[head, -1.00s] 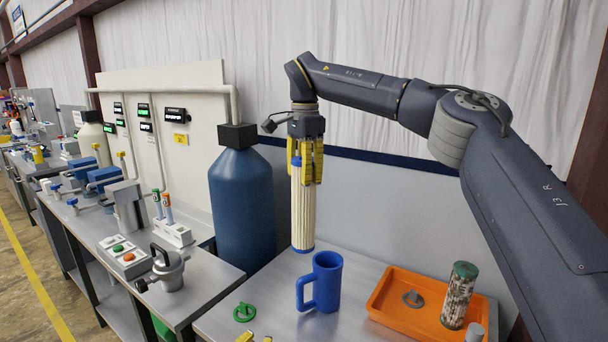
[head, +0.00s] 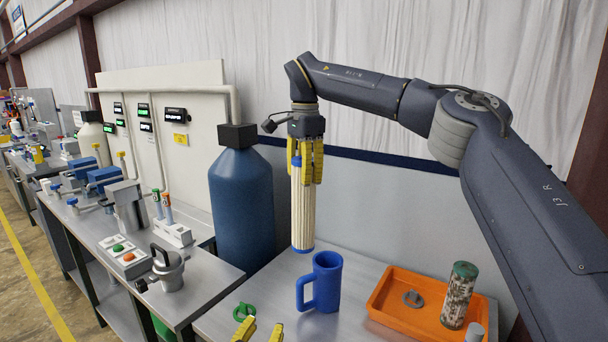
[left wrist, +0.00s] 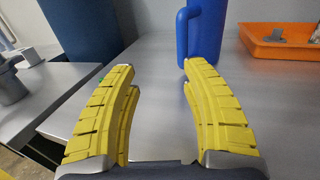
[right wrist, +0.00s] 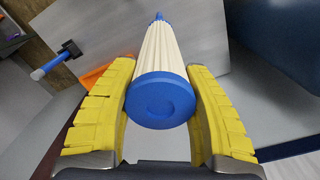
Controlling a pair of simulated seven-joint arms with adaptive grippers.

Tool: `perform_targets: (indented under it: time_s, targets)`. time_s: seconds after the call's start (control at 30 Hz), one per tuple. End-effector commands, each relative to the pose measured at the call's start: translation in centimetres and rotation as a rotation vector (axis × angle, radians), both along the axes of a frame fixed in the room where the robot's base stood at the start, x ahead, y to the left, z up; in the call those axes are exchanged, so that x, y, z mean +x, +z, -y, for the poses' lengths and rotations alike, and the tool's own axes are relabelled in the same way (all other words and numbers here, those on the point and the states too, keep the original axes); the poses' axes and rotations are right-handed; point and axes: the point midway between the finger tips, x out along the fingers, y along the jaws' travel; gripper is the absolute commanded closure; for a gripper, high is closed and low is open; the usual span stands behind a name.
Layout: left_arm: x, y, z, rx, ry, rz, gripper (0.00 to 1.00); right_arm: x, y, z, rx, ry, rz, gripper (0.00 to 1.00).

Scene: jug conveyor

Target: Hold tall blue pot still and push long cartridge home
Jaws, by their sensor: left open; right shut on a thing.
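The tall blue pot (head: 326,283) stands upright on the steel table, its handle to the left in the head view. It also shows ahead in the left wrist view (left wrist: 205,32). The long cartridge (head: 302,212) is cream and pleated with blue end caps. My right gripper (head: 305,178) is shut on its upper part and holds it upright, its lower end above and slightly left of the pot's mouth. The right wrist view shows the cartridge (right wrist: 166,60) between the fingers. My left gripper (head: 262,331) is open and empty at the table's near side, short of the pot.
An orange tray (head: 392,314) with a grey part stands right of the pot, with a speckled green-capped cylinder (head: 458,296) at its right. A green ring (head: 244,311) lies left of the pot. A big dark blue tank (head: 241,205) stands behind left.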

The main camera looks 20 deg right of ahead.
Motion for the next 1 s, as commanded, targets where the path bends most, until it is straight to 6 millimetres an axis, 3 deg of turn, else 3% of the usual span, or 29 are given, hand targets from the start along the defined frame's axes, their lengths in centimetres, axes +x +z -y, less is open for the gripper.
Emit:
perform_targets:
  time_s: [0.5,1.0]
  targets:
    - [5.0,0.0,3.4,0.0,0.0,0.0,0.53,0.0,0.0,0.0,0.0,0.0,0.001,0.99]
    - [6.7,0.0,4.5,0.0,0.001,0.0,0.53,0.0,0.0,0.0,0.0,0.0,0.001,0.99]
